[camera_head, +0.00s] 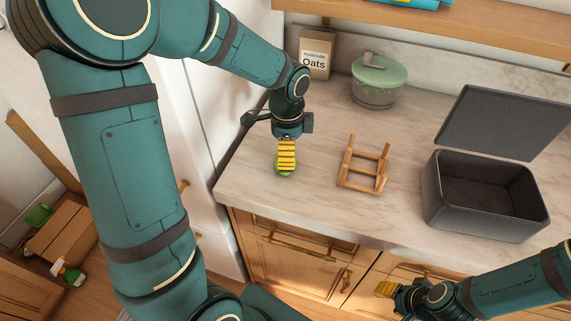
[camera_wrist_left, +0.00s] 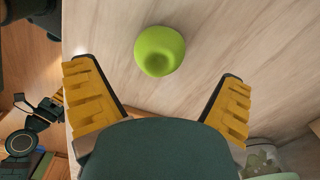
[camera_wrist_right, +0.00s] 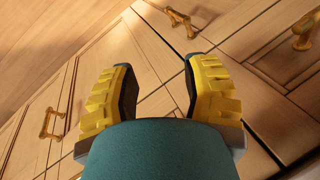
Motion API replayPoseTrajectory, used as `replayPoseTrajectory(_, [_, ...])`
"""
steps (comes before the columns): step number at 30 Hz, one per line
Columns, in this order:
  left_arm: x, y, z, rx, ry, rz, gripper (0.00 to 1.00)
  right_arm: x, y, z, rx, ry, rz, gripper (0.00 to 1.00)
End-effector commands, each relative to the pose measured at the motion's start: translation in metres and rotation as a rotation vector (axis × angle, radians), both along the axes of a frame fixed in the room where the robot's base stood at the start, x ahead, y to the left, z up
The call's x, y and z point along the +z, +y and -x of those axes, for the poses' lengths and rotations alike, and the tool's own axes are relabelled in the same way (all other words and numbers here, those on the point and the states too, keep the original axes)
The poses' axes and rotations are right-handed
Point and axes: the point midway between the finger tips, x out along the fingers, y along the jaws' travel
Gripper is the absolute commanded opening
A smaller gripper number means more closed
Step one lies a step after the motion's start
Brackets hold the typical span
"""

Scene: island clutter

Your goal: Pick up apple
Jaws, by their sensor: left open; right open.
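The green apple (camera_wrist_left: 160,51) lies on the marble counter, ahead of and between the open fingers of my left gripper (camera_wrist_left: 158,100) in the left wrist view. In the head view the apple (camera_head: 285,172) is mostly hidden behind the yellow fingers of my left gripper (camera_head: 286,157), with green showing at their lower end. The left fingers are apart and nothing is between them. My right gripper (camera_wrist_right: 160,95) is open and empty, in front of the wooden cabinet fronts below the counter; it also shows in the head view (camera_head: 384,289).
A small wooden rack (camera_head: 362,170) stands right of the apple. A dark grey box (camera_head: 472,209) with its lid (camera_head: 500,125) up is farther right. An oats box (camera_head: 316,55) and a green-lidded jar (camera_head: 377,94) stand at the back. Bare counter (camera_head: 320,215) lies in front.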

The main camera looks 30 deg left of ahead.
Motion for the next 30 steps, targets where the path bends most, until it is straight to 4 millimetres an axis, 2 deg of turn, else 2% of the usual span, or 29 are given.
replayPoseTrajectory(12, [-0.050,0.003,0.004,0.000,0.002,0.000,0.95,-0.015,0.000,-0.001,0.001,-0.003,0.000,0.47])
replayPoseTrajectory(21, [-0.053,0.004,0.004,0.000,0.000,0.000,0.95,-0.015,0.000,-0.001,0.001,-0.003,0.001,0.47])
replayPoseTrajectory(22, [-0.053,0.004,0.004,0.000,0.000,0.000,0.89,-0.015,0.000,-0.001,0.001,-0.003,0.001,0.47])
replayPoseTrajectory(23, [-0.053,0.004,0.004,0.000,0.000,0.000,0.79,-0.015,0.000,-0.001,0.001,-0.003,0.001,0.47])
replayPoseTrajectory(24, [-0.053,0.004,0.004,0.000,0.000,0.000,0.65,-0.015,0.000,-0.001,0.001,-0.003,0.001,0.47])
replayPoseTrajectory(28, [-0.053,0.004,0.004,0.000,0.000,0.000,0.19,-0.015,0.000,-0.001,0.001,-0.003,0.001,0.47])
replayPoseTrajectory(30, [-0.053,0.004,0.004,0.000,0.000,0.000,0.16,-0.015,0.000,-0.001,0.001,-0.003,0.001,0.47])
